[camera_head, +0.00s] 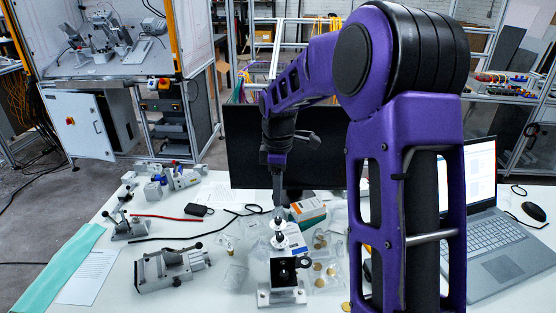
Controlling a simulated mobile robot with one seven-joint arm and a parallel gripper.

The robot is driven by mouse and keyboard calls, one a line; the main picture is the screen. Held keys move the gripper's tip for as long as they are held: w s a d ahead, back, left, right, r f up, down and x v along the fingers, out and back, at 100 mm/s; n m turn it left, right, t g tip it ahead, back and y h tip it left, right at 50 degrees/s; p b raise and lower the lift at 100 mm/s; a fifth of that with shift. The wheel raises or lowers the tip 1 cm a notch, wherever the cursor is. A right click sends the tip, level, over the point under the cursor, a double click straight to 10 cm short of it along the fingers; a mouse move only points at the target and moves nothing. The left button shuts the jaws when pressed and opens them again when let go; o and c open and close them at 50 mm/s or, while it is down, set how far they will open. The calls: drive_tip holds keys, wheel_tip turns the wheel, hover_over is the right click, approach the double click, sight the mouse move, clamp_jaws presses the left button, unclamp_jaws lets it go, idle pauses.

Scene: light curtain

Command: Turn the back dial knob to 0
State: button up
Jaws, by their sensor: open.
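My purple arm reaches down from the right over the white table. My gripper (277,200) points downward at the table's middle; its jaws are open, though the fingers are small and thin in this view. Just below the fingertips is a small upright metal and white piece (279,240), and I cannot tell whether they touch. In front of it stands a device with a black block (284,272) on a silver base (281,296). A round dark knob (303,262) shows at its right. Which part is the back dial knob, and its number marks, are too small to tell.
A metal clamp fixture (172,268) sits to the left. An orange and white box (307,210) and clear plastic trays (326,262) lie to the right. A black monitor (237,150) stands behind and a laptop (493,245) at far right.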

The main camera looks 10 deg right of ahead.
wheel_tip(320, 180, up, 9)
idle(0.3)
drive_tip(key=shift+a+r, duration=0.1)
